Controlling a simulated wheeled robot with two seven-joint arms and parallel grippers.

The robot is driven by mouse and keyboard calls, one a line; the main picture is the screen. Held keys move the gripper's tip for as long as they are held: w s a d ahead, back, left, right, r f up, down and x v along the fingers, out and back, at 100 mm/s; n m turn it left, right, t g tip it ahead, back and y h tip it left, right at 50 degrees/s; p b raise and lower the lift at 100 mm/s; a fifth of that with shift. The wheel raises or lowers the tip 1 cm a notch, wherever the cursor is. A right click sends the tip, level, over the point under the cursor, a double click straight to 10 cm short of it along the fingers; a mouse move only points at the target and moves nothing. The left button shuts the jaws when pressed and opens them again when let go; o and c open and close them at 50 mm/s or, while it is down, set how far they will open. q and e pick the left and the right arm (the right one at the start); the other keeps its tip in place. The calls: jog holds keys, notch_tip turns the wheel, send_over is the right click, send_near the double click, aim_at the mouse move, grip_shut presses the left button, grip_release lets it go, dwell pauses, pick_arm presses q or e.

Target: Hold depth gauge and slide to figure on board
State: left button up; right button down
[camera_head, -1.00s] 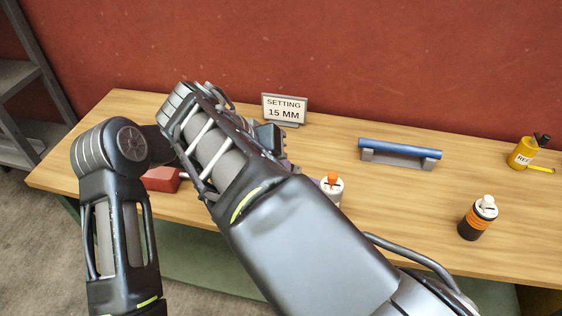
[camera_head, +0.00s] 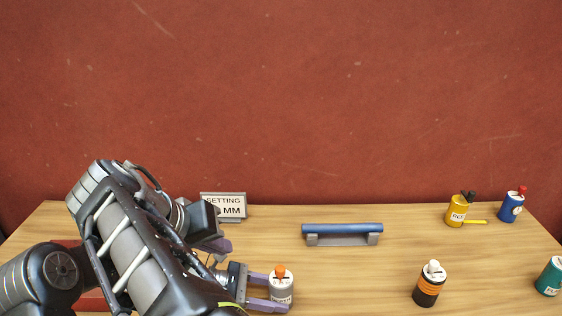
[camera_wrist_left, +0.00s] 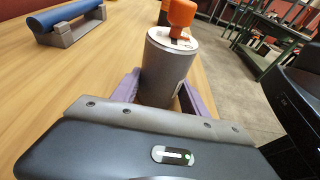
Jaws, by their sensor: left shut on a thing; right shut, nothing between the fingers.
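A grey cylinder (camera_head: 284,298) with a white top and an orange cap stands on the table. It also shows in the left wrist view (camera_wrist_left: 168,68). My left gripper (camera_head: 276,292) is shut on it, with purple fingers on either side (camera_wrist_left: 163,95). I cannot tell for sure whether this cylinder is the depth gauge. The board (camera_head: 223,205) reads "SETTING" and, partly covered by my arm, "MM".
A blue tube (camera_head: 342,228) lies on a grey cradle. An orange-and-black bottle (camera_head: 429,286), a yellow container (camera_head: 457,211), a blue container (camera_head: 511,205) and a teal container (camera_head: 551,276) stand to the right. A red object (camera_head: 92,300) is mostly hidden at left.

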pick_arm(q)
jog(key=o, duration=1.1)
jog(key=shift+c, duration=0.2)
jog(key=shift+a, duration=0.1)
jog(key=v, duration=1.2)
jog(key=shift+r, duration=0.1)
